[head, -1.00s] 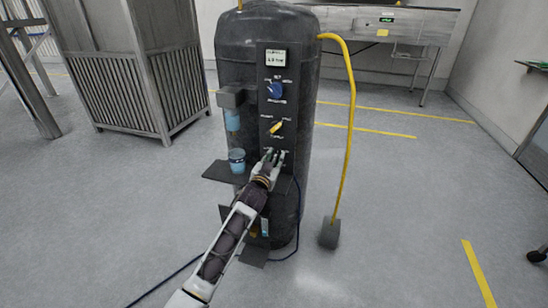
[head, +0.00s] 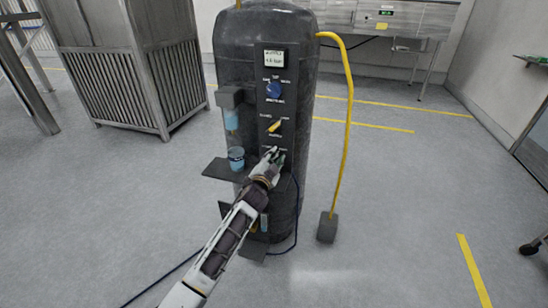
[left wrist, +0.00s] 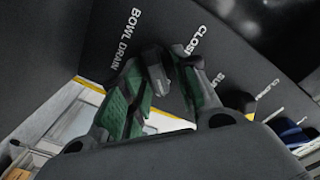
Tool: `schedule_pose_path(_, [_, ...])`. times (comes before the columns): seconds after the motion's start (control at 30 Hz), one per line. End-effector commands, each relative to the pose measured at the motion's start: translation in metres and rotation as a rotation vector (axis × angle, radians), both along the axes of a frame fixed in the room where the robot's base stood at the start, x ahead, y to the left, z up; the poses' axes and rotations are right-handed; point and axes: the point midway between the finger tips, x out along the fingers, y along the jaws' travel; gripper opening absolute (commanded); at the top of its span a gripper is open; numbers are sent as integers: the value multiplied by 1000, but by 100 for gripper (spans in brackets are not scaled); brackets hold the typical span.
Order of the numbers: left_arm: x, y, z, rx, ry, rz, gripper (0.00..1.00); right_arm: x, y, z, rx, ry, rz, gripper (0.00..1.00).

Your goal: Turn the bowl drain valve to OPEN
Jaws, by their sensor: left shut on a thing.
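The bowl drain valve's dark handle (left wrist: 154,62) shows in the left wrist view on the black panel, between the "BOWL DRAIN" and "CLOSE" lettering. My left gripper (head: 274,154) reaches the lower part of the panel in the head view and hides the valve there. In the left wrist view my left gripper (left wrist: 158,80) has its green-padded fingers on both sides of the handle, shut on it. I cannot tell the handle's exact angle. My right gripper is in neither view.
The black panel (head: 266,105) also carries a display, a blue knob (head: 273,90) and a yellow lever (head: 274,127). A blue cup (head: 236,158) stands on a side shelf (head: 219,172), left of my gripper. A yellow hose (head: 349,100) hangs at the right.

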Motion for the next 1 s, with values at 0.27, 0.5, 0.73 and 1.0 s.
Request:
schedule_pose_path(0.27, [0,-1,0,29,-10,-1,6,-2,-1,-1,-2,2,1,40])
schedule_pose_path(0.5, [0,-1,0,29,-10,-1,6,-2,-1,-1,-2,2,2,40])
schedule_pose_path(0.73, [0,-1,0,29,-9,0,43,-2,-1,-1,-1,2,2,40])
schedule_pose_path(1.0, [-1,0,0,28,-9,0,43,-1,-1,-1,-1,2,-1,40])
